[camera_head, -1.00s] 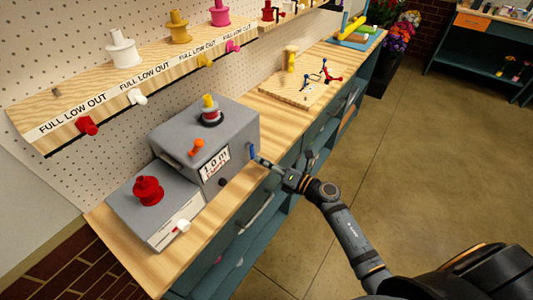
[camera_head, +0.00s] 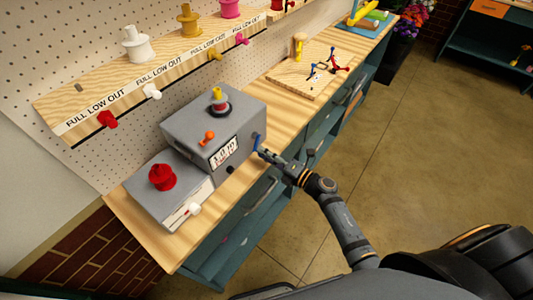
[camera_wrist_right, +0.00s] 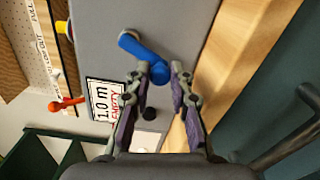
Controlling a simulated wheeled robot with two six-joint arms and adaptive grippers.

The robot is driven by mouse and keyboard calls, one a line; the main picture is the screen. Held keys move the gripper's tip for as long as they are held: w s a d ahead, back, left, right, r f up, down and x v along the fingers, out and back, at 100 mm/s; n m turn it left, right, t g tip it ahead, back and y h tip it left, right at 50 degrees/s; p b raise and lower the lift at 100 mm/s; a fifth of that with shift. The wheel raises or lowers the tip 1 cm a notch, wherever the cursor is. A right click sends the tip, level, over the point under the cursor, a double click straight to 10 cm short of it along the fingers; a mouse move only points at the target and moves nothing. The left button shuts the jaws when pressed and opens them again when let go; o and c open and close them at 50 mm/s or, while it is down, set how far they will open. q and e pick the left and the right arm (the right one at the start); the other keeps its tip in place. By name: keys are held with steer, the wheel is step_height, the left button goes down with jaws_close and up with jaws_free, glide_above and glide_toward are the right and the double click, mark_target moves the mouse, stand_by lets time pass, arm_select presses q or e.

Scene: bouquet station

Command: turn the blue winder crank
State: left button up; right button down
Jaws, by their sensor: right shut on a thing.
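The blue winder crank (camera_head: 256,142) is on the right end of the grey winder box (camera_head: 190,118). In the right wrist view the crank's blue arm (camera_wrist_right: 138,45) slants from upper left to a round blue knob (camera_wrist_right: 160,73). My right gripper (camera_head: 262,152) is at the crank, and its fingertips (camera_wrist_right: 160,68) are on either side of the knob, shut on it. The box's display (camera_wrist_right: 104,108) reads 1.0 m with red lettering, which looks like EMPTY. My left gripper is not in view.
A wooden board (camera_head: 300,84) with small tools lies farther along the bench. A shelf of colored spools (camera_head: 136,44) runs along the pegboard. The floor (camera_head: 420,150) right of the bench is clear.

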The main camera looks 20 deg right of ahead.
steer(key=c, duration=1.2)
jaws_free()
steer(key=shift+s, duration=0.1)
steer(key=v, duration=1.2)
